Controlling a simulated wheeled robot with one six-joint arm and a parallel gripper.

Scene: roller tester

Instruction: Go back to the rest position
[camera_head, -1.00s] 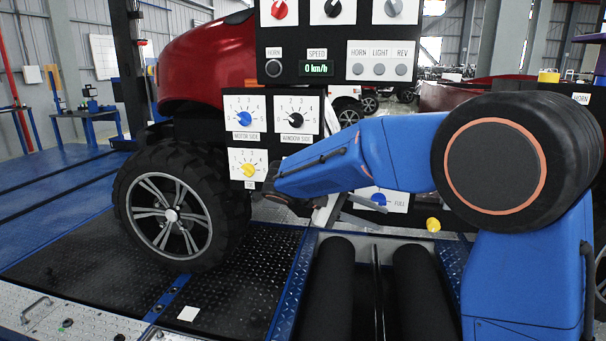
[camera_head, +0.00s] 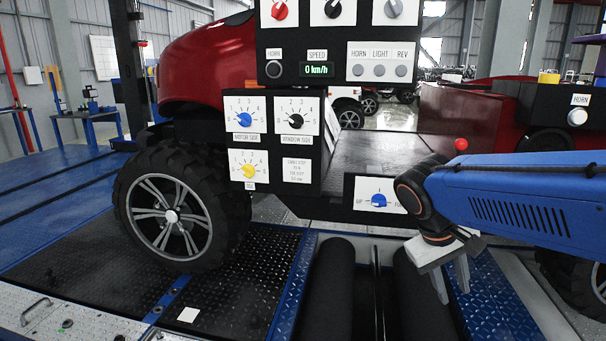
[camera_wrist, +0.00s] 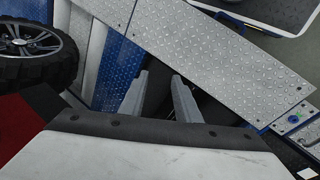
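My gripper (camera_head: 452,281) hangs fingers-down at the right in the head view, over the blue tread plate beside the black rollers. Its two fingers are apart with nothing between them. In the wrist view, both grey fingers of my gripper (camera_wrist: 160,98) also show spread and empty. It is clear of the control panel (camera_head: 270,175), which carries blue, black and yellow knobs. The blue knob (camera_head: 379,200) on the lower white plate is to the left of my wrist, which covers part of that plate.
The red vehicle with its black tyre (camera_head: 180,205) stands at the left. Black rollers (camera_head: 325,290) lie in the floor at the centre. A red ball-topped lever (camera_head: 460,145) stands just above my arm. A box marked HORN (camera_head: 566,100) is at the far right.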

